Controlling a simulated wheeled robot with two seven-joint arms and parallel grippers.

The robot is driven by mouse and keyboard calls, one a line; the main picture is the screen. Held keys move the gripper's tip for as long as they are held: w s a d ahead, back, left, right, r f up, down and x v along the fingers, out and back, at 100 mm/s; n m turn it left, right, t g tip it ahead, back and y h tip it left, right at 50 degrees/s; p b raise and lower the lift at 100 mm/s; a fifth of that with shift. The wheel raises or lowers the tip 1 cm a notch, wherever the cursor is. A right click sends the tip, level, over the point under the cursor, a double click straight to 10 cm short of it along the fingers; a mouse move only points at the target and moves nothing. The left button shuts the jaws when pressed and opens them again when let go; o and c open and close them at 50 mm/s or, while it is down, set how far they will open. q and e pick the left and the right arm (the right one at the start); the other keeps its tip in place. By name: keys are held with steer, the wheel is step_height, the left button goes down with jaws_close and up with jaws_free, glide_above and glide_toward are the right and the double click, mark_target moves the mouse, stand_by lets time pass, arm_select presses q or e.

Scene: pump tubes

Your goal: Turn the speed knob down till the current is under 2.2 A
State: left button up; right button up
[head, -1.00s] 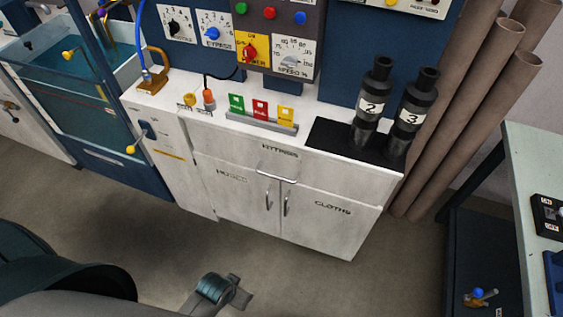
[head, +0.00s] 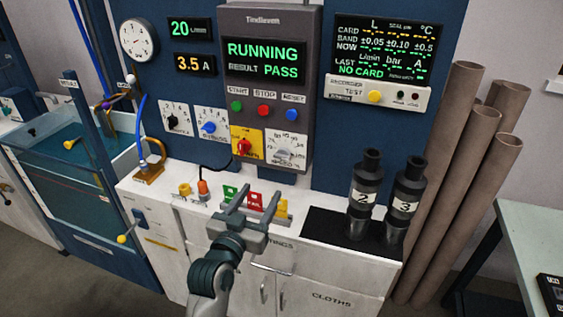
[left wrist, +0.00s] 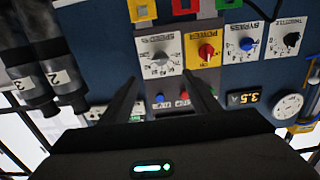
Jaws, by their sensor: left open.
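The speed knob (head: 286,151) is a grey-white knob on a white dial plate, low on the right of the dark control panel. It also shows in the left wrist view (left wrist: 159,59), where the panel appears upside down. The current display (head: 194,64) reads 3.5 A, and it shows in the left wrist view (left wrist: 244,97) too. My left gripper (head: 257,196) is open and empty, below and in front of the knob, apart from it. In the left wrist view its two fingers (left wrist: 164,88) point toward the panel near the speed knob. My right gripper is not in view.
A red power switch (head: 243,147) on yellow is just left of the knob. Start, stop and reset buttons (head: 264,111) sit above. Coloured tags (head: 255,201) stand on the counter behind my gripper. Two black cylinders (head: 364,200) stand to the right. The screen (head: 264,60) reads RUNNING.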

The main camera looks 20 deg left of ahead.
mark_target(281, 158)
arm_select(q)
steer(key=shift+r, duration=0.2)
steer(key=shift+w, duration=0.1)
steer(key=w+p, duration=0.1)
steer(key=w, duration=0.4)
steer(key=w+p, duration=0.1)
steer(key=w, duration=0.5)
steer(key=w+p, duration=0.2)
steer(key=w, duration=0.4)
steer(key=shift+w+d, duration=0.15)
steer(key=shift+d, duration=0.15)
steer(key=c, duration=1.1)
